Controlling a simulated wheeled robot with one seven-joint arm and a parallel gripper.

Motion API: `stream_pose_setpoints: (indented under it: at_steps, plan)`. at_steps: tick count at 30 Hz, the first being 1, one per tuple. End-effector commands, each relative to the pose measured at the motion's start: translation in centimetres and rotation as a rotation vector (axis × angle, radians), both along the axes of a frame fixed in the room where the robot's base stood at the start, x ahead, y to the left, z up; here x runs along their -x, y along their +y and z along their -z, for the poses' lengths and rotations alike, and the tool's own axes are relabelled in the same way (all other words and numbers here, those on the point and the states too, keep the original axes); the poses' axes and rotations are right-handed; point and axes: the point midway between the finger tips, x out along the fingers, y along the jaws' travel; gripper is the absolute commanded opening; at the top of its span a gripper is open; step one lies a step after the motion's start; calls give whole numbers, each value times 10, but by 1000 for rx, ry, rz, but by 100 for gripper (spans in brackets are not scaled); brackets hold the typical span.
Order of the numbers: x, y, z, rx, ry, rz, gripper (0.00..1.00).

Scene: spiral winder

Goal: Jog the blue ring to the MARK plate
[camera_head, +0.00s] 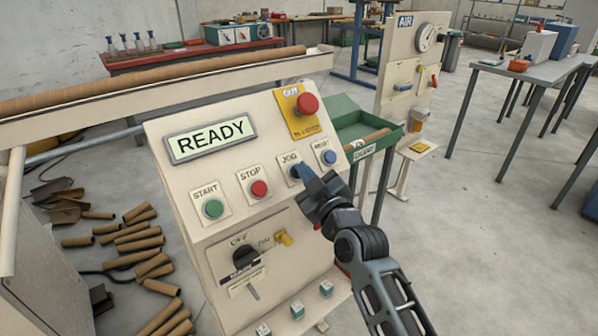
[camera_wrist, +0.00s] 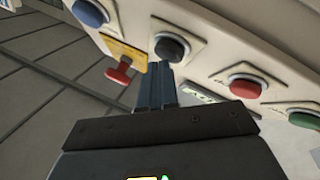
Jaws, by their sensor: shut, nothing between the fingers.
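My gripper (camera_head: 304,174) is shut and empty, its tips at the JOG button on the sloping control panel (camera_head: 190,111). In the wrist view the closed fingertips (camera_wrist: 162,68) lie at the lower edge of the dark JOG button (camera_wrist: 172,47). I cannot tell whether they touch it. In the head view the fingers partly cover the button (camera_head: 293,171). The display (camera_head: 211,138) reads READY. I can make out neither the blue ring nor the MARK plate in either view.
Close by are the blue RESET button (camera_head: 329,156), red STOP button (camera_head: 259,188), green START button (camera_head: 213,208) and red emergency stop (camera_head: 307,104) on a yellow plate. A rotary switch (camera_head: 246,257) sits below. Cardboard tubes (camera_head: 140,240) litter the floor at left.

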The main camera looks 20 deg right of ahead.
Motion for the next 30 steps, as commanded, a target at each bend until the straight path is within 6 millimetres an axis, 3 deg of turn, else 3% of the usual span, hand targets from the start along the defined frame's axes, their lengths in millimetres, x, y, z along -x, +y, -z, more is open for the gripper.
stream_pose_setpoints:
  at_steps: [20, 30]
  plan:
    - [-3, 1, 3, 1, 0, 0, 0]
    - [6, -2, -5, 1, -1, 1, 0]
